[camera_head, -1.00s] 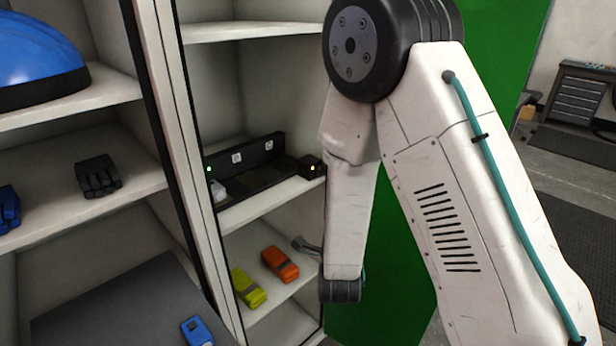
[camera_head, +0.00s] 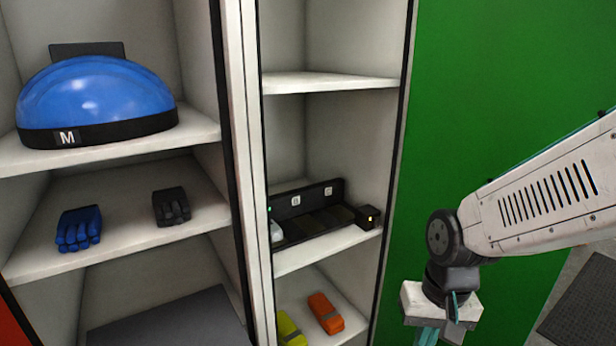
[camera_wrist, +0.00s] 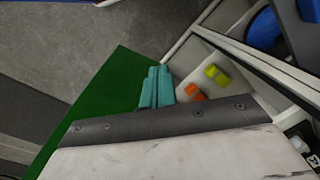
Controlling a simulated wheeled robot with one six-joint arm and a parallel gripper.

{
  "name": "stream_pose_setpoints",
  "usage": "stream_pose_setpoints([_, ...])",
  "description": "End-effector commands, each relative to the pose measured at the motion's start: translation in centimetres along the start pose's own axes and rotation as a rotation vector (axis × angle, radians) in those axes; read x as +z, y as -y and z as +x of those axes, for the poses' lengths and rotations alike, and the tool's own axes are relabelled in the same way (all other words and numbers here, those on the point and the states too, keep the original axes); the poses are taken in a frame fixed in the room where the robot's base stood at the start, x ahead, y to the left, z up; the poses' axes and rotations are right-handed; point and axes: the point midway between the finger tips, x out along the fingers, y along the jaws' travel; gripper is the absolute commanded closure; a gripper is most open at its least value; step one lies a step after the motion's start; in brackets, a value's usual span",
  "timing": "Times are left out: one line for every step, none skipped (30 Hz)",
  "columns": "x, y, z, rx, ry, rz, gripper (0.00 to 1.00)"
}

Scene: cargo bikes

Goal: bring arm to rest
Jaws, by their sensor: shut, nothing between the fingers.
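My arm (camera_head: 540,200) reaches in from the right edge of the head view, in front of the green panel. My gripper (camera_head: 428,336) hangs at its end near the bottom of that view, partly cut off by the frame. In the wrist view the teal fingers of my gripper (camera_wrist: 157,72) lie together, shut with nothing between them. They appear apart from the shelves.
A white shelf unit (camera_head: 330,83) stands left of my arm. It holds a blue helmet (camera_head: 95,95), blue gloves (camera_head: 79,228), black gloves (camera_head: 171,206), a black charger rack (camera_head: 310,215), and orange (camera_head: 326,313) and yellow-green (camera_head: 290,330) items. The green panel (camera_head: 480,90) is beside it.

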Motion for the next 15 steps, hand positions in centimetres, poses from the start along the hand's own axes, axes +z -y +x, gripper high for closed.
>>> stream_pose_setpoints([1.4,-0.9,-2.0,0.012,0.017,-0.043,1.0])
stream_pose_setpoints([2.3,-1.4,-3.1,0.021,0.031,-0.068,1.0])
stream_pose_setpoints([3.5,-2.2,-4.4,0.032,0.049,-0.097,1.0])
stream_pose_setpoints([4.4,-2.7,-5.3,0.041,0.059,-0.115,1.0])
stream_pose_setpoints([5.2,-3.2,-6.2,0.049,0.065,-0.132,1.0])
stream_pose_setpoints([6.3,-3.9,-7.4,0.058,0.069,-0.146,1.0])
stream_pose_setpoints([7.1,-4.3,-8.2,0.066,0.068,-0.154,1.0])
stream_pose_setpoints([7.7,-4.8,-9.0,0.073,0.063,-0.157,1.0])
stream_pose_setpoints([8.5,-5.3,-9.9,0.079,0.05,-0.155,1.0])
stream_pose_setpoints([9.0,-5.6,-10.6,0.083,0.035,-0.149,1.0])
stream_pose_setpoints([9.3,-5.8,-11.1,0.087,0.015,-0.143,1.0])
stream_pose_setpoints([9.5,-6.1,-11.8,0.089,-0.018,-0.134,1.0])
stream_pose_setpoints([9.7,-6.3,-12.2,0.089,-0.042,-0.128,1.0])
stream_pose_setpoints([9.8,-6.4,-12.6,0.088,-0.064,-0.122,1.0])
stream_pose_setpoints([9.9,-6.5,-13.0,0.087,-0.088,-0.115,1.0])
